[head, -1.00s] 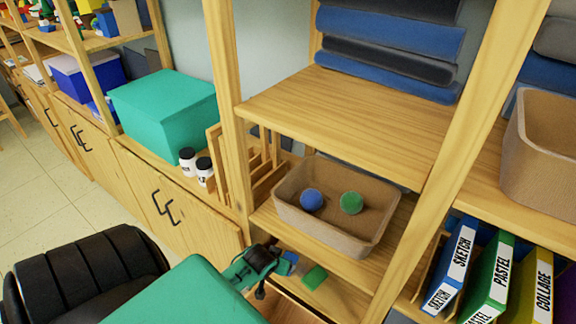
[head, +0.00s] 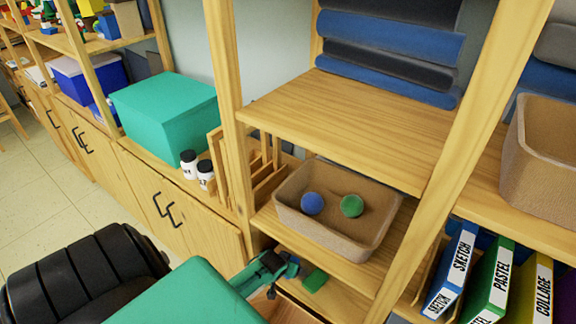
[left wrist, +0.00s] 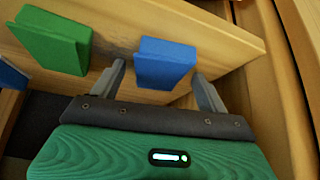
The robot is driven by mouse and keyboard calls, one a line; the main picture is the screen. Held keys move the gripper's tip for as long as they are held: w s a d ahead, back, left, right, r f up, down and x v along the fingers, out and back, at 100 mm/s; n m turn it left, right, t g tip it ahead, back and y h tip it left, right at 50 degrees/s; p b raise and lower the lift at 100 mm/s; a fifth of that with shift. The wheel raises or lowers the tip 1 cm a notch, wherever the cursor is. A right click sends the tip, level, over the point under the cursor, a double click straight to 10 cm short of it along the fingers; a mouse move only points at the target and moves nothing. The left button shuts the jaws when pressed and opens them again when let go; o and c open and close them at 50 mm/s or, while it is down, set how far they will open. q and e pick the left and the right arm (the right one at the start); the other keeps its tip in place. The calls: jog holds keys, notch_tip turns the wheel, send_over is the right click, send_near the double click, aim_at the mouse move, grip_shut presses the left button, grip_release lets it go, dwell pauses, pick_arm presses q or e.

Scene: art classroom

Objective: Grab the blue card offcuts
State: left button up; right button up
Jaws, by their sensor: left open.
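The blue card offcuts (left wrist: 165,64) show in the left wrist view as a small blue block on a wooden shelf. A green block (left wrist: 58,42) lies to their left and also shows in the head view (head: 315,280). My left gripper (left wrist: 158,74) is open, with one finger on each side of the blue block and no clear contact. In the head view my left gripper (head: 283,264) reaches into the low shelf and hides the blue block. My right gripper is not in view.
A brown bin (head: 330,240) with a blue ball (head: 312,203) and a green ball (head: 351,206) stands on the shelf above. A wooden upright (head: 232,120) is left of it. Another blue piece (left wrist: 12,76) shows at the left wrist view's left edge.

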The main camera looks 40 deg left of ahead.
pick_arm(q)
jog(key=shift+c, duration=0.5)
jog(key=c, duration=1)
